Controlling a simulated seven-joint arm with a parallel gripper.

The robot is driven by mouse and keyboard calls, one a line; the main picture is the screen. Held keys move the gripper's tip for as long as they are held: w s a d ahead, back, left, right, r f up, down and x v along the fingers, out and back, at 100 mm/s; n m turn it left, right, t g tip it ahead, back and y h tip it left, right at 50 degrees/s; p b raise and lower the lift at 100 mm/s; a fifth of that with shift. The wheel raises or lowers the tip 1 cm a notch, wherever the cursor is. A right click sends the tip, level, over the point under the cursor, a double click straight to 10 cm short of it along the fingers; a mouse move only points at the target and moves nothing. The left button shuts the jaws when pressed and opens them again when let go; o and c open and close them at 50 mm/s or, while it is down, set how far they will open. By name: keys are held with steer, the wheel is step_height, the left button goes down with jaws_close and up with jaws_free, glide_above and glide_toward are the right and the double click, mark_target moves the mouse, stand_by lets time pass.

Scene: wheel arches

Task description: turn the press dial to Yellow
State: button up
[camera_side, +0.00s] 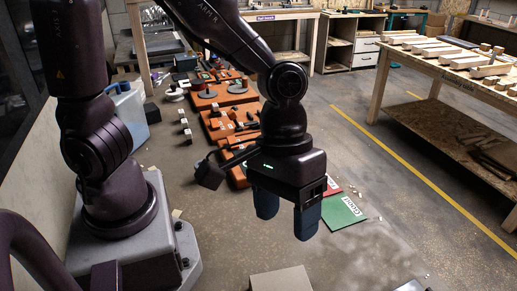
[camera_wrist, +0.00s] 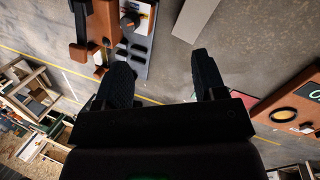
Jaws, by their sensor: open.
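My gripper (camera_side: 287,213) hangs with its two blue fingers pointing down and apart in the side view. In the wrist view my gripper (camera_wrist: 160,68) is open, with nothing between the fingers. A brown fixture with a grey panel (camera_wrist: 137,45) lies beyond the left finger at the top of the wrist view. A small dark round knob (camera_wrist: 129,21) with an orange patch beside it sits on that panel; it may be the press dial. Its setting is too small to read. I cannot pick out the press dial in the side view.
Several orange-brown boards with devices (camera_side: 238,90) lie behind my gripper. A green mat (camera_side: 343,210) lies to its right. A pale block (camera_side: 281,279) is in front. A wooden workbench (camera_side: 450,60) stands farther right.

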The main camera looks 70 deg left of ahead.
steer(key=s+a+r+m+t+y, duration=0.1)
steer(key=a+r+m+t, duration=0.1)
steer(key=a+r+m, duration=0.3)
steer(key=shift+a+r, duration=0.2)
steer(key=shift+a, duration=1.05)
steer(key=s+a+r+t+y, duration=0.2)
steer(key=a+r+t, duration=0.2)
steer(key=a, duration=0.5)
step_height(320, 180, up, 3)
steer(key=shift+s+f+n, duration=0.2)
steer(key=shift+s+n, duration=0.05)
steer(key=shift+n, duration=0.15)
steer(key=shift+a, duration=0.1)
stand_by(1.1)
